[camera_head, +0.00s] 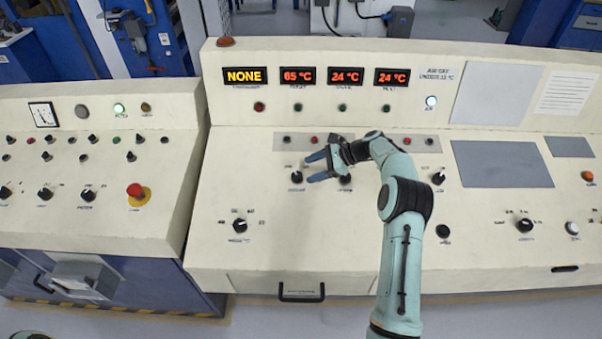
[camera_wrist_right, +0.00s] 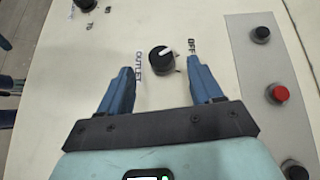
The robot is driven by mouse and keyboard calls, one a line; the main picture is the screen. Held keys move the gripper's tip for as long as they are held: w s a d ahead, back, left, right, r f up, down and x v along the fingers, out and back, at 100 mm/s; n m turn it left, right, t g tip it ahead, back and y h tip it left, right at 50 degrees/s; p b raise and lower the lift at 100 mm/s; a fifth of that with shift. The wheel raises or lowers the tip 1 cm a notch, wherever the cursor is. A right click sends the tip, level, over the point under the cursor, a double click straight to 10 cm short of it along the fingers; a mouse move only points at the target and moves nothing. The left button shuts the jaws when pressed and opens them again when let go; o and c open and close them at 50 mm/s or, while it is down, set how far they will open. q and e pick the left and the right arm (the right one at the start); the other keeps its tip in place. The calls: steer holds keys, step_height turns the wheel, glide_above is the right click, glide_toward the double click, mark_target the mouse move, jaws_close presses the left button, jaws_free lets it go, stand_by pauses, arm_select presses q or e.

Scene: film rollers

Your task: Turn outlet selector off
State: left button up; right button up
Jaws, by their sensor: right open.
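The outlet selector (camera_head: 296,177) is a small round black knob on the sloping cream panel. In the right wrist view the knob (camera_wrist_right: 162,61) shows a white pointer line angled up and right, toward the side of the printed word OFF (camera_wrist_right: 191,46). The word OUTLET (camera_wrist_right: 139,66) is printed to its left. My right gripper (camera_head: 309,167) is open and empty, just right of the knob in the head view. In the wrist view its blue fingers (camera_wrist_right: 163,76) are on either side of the knob, with visible gaps. My left gripper is out of view.
Another black knob (camera_head: 345,179) lies under my right wrist. A grey strip (camera_head: 372,142) with red and dark buttons runs above. A display (camera_head: 245,77) reads NONE. Another selector (camera_head: 239,226) is lower left, with bare panel between.

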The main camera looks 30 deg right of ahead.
steer(key=v, duration=0.6)
steer(key=shift+d+r, duration=0.2)
steer(key=shift+s+f, duration=0.1)
steer(key=shift+s, duration=0.05)
